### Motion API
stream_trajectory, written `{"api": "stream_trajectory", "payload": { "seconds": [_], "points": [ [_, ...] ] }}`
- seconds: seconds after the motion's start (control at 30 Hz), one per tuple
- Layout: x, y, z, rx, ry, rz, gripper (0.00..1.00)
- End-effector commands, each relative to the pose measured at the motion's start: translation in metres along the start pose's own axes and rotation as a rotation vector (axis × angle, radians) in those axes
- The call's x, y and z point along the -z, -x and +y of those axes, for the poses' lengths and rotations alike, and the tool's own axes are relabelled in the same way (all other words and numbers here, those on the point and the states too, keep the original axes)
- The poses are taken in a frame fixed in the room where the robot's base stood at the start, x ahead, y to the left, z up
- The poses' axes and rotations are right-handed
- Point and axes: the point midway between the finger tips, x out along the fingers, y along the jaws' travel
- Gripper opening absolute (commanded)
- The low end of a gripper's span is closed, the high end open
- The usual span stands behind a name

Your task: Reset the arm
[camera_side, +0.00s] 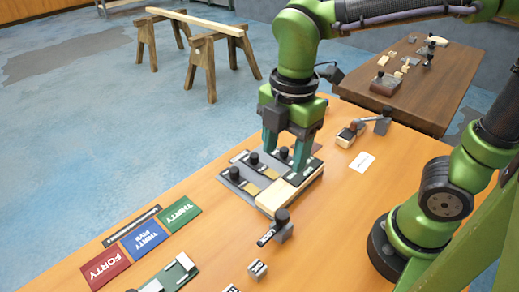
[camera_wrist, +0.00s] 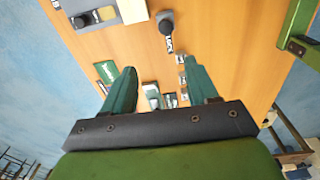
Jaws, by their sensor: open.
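My gripper (camera_side: 284,156) has two teal fingers and points down over the back part of a grey fixture (camera_side: 232,184) on the orange wooden table. The fixture carries several black knobs and a pale wooden block (camera_side: 288,196) along its front right side. In the wrist view my gripper (camera_wrist: 160,72) shows its fingers spread apart with nothing held between them. In the side view the fingertips are close to the fixture's knobs; I cannot tell whether they touch anything. The wrist view shows part of the fixture (camera_wrist: 96,20) at the top left edge.
A grey clamp with a black knob (camera_side: 281,223) stands in front of the fixture. Green (camera_side: 180,213), blue (camera_side: 145,239) and red (camera_side: 105,267) cards lie to the left. A black-knobbed device (camera_side: 382,122) stands behind right. A dark side table (camera_side: 440,92) holds small parts.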

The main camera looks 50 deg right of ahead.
Motion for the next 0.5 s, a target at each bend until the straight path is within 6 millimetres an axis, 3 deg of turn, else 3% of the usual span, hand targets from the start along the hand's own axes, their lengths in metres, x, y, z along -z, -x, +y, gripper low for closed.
{"api": "stream_trajectory", "payload": {
  "seconds": [0.27, 0.5],
  "points": [
    [-0.039, -0.003, 0.006, -0.14, -0.906, 0.189, 0.58],
    [-0.089, 0.008, 0.001, -0.201, -1.669, 0.519, 0.58]
  ]
}}
